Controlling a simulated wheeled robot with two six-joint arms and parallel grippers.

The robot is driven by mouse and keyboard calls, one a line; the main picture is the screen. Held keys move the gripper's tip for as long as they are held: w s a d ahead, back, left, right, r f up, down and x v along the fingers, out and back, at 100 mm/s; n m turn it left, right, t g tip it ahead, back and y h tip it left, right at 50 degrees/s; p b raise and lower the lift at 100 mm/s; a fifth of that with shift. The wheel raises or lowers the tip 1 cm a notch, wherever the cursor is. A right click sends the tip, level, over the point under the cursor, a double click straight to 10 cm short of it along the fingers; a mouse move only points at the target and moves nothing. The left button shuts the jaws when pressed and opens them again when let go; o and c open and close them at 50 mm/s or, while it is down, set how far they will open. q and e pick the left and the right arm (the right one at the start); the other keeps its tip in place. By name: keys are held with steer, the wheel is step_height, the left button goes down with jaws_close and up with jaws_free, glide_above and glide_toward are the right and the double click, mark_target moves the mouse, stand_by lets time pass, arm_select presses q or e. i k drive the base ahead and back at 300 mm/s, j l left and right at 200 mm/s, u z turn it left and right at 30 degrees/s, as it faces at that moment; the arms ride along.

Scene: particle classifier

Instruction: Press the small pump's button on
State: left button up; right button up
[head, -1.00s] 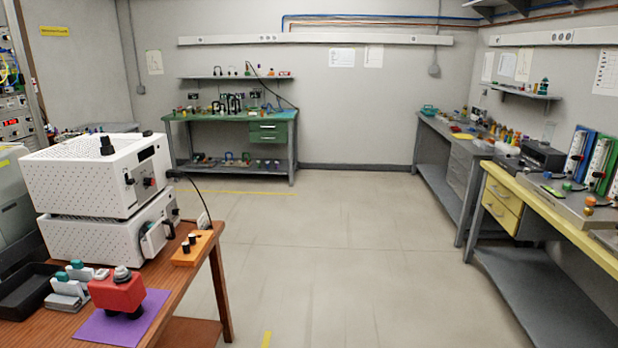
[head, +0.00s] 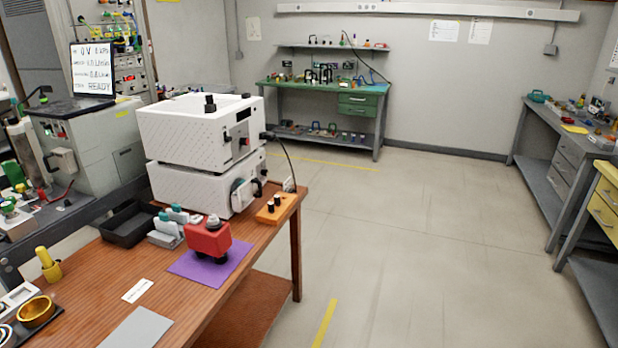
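I cannot tell for sure which thing is the small pump. A red block-like device (head: 208,240) with a grey round knob on top stands on a purple mat (head: 190,273) on the brown wooden table. Behind it two white perforated boxes are stacked. The upper white box (head: 185,135) has black knobs on top and on its front; the lower white box (head: 190,188) has a round dial and a black handle. An orange block (head: 277,208) with two black knobs sits to their right. Neither of my grippers is in view.
A black tray (head: 128,222) and grey-teal items (head: 168,228) lie left of the red device. A screen (head: 93,69) reading READY stands above a grey cabinet (head: 90,140). A gold bowl (head: 36,312) is front left. The floor (head: 400,250) right of the table is clear.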

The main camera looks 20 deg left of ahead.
mark_target(196, 219)
steer(key=u, duration=1.25)
